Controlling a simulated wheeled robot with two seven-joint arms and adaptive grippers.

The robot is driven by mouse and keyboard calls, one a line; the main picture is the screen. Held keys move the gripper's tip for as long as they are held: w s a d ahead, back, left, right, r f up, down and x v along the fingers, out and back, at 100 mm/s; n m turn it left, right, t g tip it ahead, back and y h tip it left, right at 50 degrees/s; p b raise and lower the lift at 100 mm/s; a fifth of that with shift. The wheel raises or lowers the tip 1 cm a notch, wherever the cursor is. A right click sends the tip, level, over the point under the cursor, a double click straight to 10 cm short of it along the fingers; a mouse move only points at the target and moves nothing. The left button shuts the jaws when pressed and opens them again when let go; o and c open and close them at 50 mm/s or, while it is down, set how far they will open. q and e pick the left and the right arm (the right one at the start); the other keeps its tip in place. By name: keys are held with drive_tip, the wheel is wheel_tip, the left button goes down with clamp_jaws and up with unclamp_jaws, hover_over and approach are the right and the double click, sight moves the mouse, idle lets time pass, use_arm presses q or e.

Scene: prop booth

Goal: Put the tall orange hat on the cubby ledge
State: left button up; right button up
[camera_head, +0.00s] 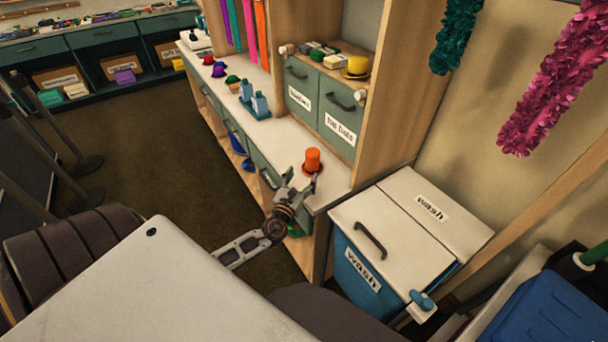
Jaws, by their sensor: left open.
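The tall orange hat (312,160) stands upright near the front end of the white counter (285,137). My left gripper (300,184) is open at the counter's front edge, just nearer to me than the hat; its fingers are close to the brim, and I cannot tell whether they touch it. A ledge (322,72) above the green cubby doors holds a yellow hat (357,68) and several small boxes. My right gripper is not in view.
Blue bottles (260,105) and several small coloured hats stand farther back along the counter. A wooden upright (385,85) borders the cubby on the right. A white-lidded wash bin (380,228) stands right of the counter end.

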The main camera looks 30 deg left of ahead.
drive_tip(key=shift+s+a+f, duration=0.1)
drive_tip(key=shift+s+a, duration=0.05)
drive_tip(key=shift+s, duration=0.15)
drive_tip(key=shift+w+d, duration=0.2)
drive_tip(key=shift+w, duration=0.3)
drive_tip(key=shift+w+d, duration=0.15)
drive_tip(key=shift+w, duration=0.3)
